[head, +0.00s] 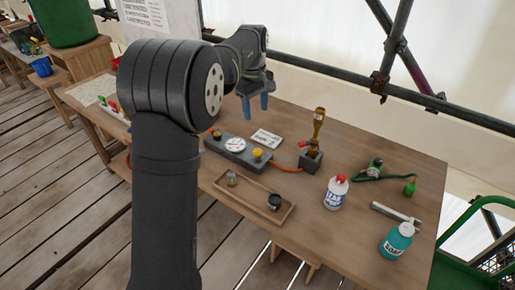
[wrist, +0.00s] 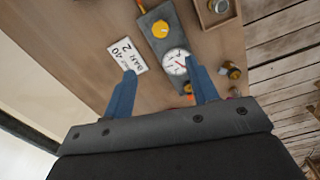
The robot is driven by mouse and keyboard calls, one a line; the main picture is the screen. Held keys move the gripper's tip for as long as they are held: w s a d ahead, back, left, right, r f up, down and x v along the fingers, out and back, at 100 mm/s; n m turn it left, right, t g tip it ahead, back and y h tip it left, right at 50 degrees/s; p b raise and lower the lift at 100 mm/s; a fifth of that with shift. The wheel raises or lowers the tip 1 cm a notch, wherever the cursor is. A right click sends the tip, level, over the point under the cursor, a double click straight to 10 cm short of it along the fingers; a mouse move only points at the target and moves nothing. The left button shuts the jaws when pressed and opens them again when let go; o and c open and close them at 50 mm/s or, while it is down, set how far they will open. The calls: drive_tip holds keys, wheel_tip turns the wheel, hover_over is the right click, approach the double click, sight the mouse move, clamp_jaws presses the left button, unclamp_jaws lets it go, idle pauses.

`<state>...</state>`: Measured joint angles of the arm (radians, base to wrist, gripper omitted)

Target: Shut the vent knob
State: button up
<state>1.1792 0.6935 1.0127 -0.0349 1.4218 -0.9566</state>
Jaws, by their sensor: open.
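A grey panel box (head: 236,152) lies on the wooden table with a round white gauge (head: 233,144) in its middle. A yellow knob (head: 258,153) sits at its right end and a smaller orange-yellow knob (head: 217,134) at its left end. No label shows which is the vent knob. In the wrist view the yellow knob (wrist: 160,29) has a pale mark across its top, and the gauge (wrist: 173,62) has a red needle. The other knob is mostly hidden behind a blue finger. My gripper (head: 256,104) is open and empty above the panel, touching nothing.
A printed card (head: 266,138) lies behind the panel. A brass burner-like fitting (head: 318,130) stands to its right, joined by an orange hose. A wooden tray (head: 247,203) with two small items is in front. Bottles (head: 337,193) stand at right.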

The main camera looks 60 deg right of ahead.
approach(258, 151)
wheel_tip(258, 151, down, 8)
drive_tip(key=shift+d+f, duration=0.15)
drive_tip(key=shift+f, duration=0.1)
idle(0.3)
drive_tip(key=c, duration=1)
